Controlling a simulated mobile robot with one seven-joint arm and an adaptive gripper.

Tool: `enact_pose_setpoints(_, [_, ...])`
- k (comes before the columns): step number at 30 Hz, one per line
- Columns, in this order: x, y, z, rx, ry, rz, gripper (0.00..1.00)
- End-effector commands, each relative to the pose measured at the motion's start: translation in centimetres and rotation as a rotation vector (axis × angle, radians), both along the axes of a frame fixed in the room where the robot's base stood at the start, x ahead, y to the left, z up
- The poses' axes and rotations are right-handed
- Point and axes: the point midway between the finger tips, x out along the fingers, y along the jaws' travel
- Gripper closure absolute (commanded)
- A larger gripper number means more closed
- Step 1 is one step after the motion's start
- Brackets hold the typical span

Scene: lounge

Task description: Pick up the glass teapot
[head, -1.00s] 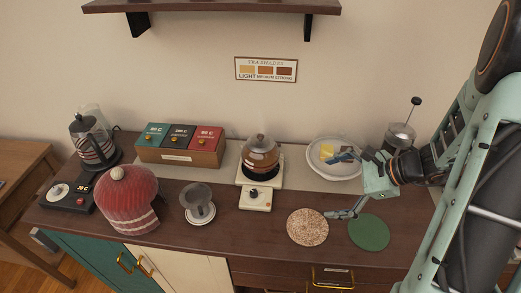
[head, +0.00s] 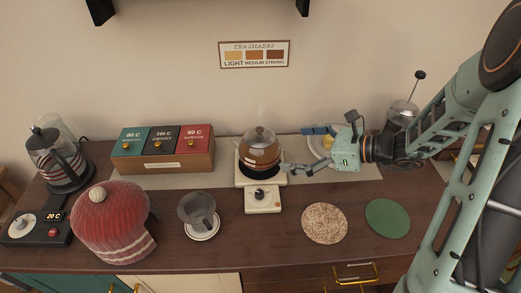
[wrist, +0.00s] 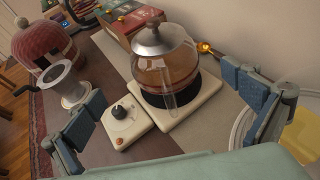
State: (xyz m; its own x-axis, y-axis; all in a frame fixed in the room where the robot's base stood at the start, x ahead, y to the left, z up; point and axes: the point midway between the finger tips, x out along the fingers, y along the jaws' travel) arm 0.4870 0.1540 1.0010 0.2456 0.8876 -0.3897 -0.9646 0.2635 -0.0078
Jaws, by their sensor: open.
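The glass teapot (head: 259,151) holds amber-brown tea and has a metal lid. It stands upright on a cream warmer (head: 265,199) with a black dial. In the wrist view the glass teapot (wrist: 167,58) is ahead of my gripper, between the lines of its two fingers, with the warmer (wrist: 190,110) under it. My gripper (head: 301,149) is open and empty just to the right of the teapot. In the wrist view my gripper (wrist: 172,112) shows its blue-padded fingers spread wide. I cannot tell whether a fingertip touches the glass. The teapot's handle is not clearly visible.
A tea box (head: 164,161) stands left of the teapot. A strainer on a saucer (head: 198,217), a red tea cozy (head: 109,222) and a kettle (head: 60,160) are further left. A cork mat (head: 324,223) and green mat (head: 388,218) lie in front. A plate (head: 318,147) is partly behind my gripper.

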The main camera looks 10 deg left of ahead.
Motion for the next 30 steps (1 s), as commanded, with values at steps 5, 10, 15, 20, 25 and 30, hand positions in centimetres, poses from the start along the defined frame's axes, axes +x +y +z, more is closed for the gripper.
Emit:
enact_pose_setpoints(5, [0.3,1.2,-0.3,0.011,0.008,-0.001,0.00])
enact_pose_setpoints(10, [1.0,3.7,-1.3,0.010,0.008,-0.001,0.00])
enact_pose_setpoints(15, [1.5,5.1,-1.9,0.009,0.007,-0.003,0.00])
enact_pose_setpoints(20, [1.9,6.6,-2.0,0.010,0.006,0.001,0.00])
enact_pose_setpoints(25, [2.8,9.0,-2.5,0.009,0.008,0.000,0.00])
enact_pose_setpoints(30, [3.1,10.1,-3.0,0.009,0.006,-0.002,0.00])
